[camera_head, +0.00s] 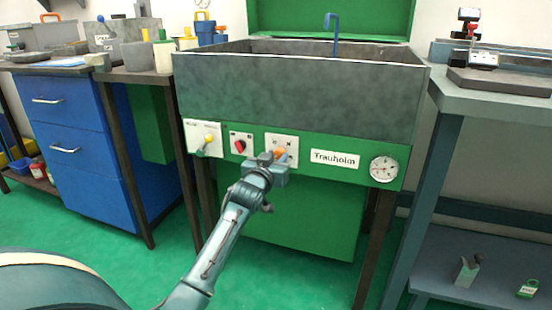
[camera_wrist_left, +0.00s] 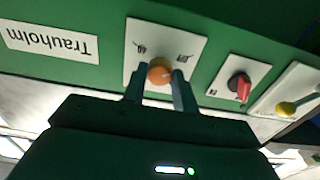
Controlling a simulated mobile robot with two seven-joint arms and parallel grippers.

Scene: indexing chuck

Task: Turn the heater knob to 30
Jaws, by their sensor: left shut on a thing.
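The orange knob (camera_wrist_left: 160,72) sits on a white plate (camera_wrist_left: 190,45) with small markings, on the green front panel of the wash basin. My left gripper (camera_wrist_left: 160,85) is shut on the orange knob, with one finger on each side of it. In the head view the left gripper (camera_head: 277,158) covers the lower part of the plate, and only a bit of the orange knob (camera_head: 281,153) shows. The markings are too small to read, so the knob's setting cannot be told. My right gripper is not in view.
Left of the plate are a red and black switch (camera_head: 240,146) and a yellow-tipped lever (camera_head: 208,139). Right of it are the Trauholm label (camera_head: 335,159) and a round gauge (camera_head: 384,169). The grey basin (camera_head: 300,95) is above. Benches stand on both sides.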

